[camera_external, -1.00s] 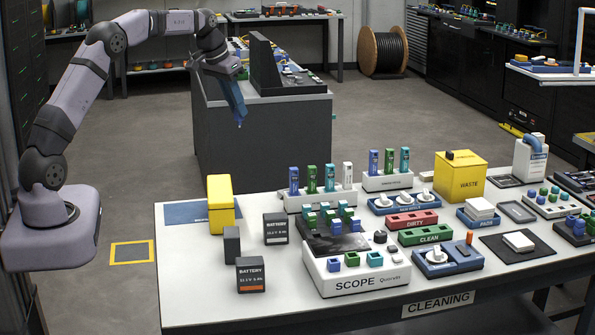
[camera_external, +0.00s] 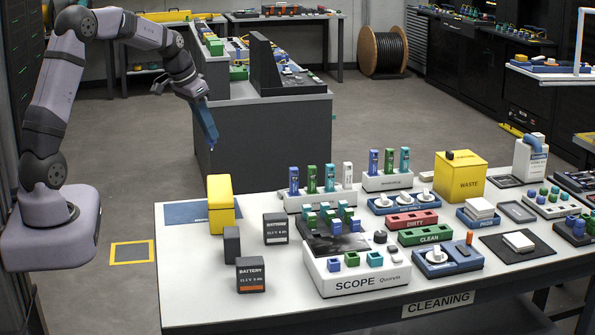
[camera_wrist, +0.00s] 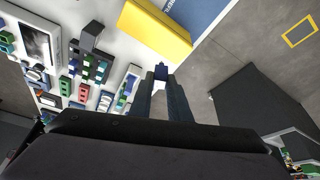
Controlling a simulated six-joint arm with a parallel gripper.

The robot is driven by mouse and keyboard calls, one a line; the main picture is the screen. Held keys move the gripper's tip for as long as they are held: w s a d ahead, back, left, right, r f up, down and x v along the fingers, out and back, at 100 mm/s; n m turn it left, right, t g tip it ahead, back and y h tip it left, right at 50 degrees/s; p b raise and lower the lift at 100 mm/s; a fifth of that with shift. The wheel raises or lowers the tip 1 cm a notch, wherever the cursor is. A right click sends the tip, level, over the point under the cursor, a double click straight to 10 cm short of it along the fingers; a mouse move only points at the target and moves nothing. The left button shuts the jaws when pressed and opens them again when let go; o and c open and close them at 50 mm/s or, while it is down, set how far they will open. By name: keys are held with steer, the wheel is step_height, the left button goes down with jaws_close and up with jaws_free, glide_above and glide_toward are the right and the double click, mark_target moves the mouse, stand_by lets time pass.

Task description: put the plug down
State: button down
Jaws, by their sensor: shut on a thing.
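My gripper (camera_external: 211,143) hangs in the air beyond the table's back left edge, above and behind the yellow box, with its blue fingers pointing down. In the wrist view my gripper (camera_wrist: 161,80) is shut on a small dark blue plug (camera_wrist: 161,70) with a pale part below it. Nothing touches the plug from below.
The white table (camera_external: 200,285) carries a yellow box (camera_external: 221,205), batteries (camera_external: 276,229), a scope (camera_external: 355,277), a red dirty rack (camera_external: 412,220), a green clean rack (camera_external: 425,235) and a yellow waste bin (camera_external: 460,177). A dark grey cabinet (camera_external: 265,145) stands behind my gripper.

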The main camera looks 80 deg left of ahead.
steer(key=shift+f+p, duration=0.85)
steer(key=shift+f, duration=4.1)
steer(key=shift+f, duration=0.1)
steer(key=c, duration=2.1)
jaws_free()
steer(key=shift+f, duration=0.1)
steer(key=o, duration=0.4)
steer(key=shift+o, duration=0.2)
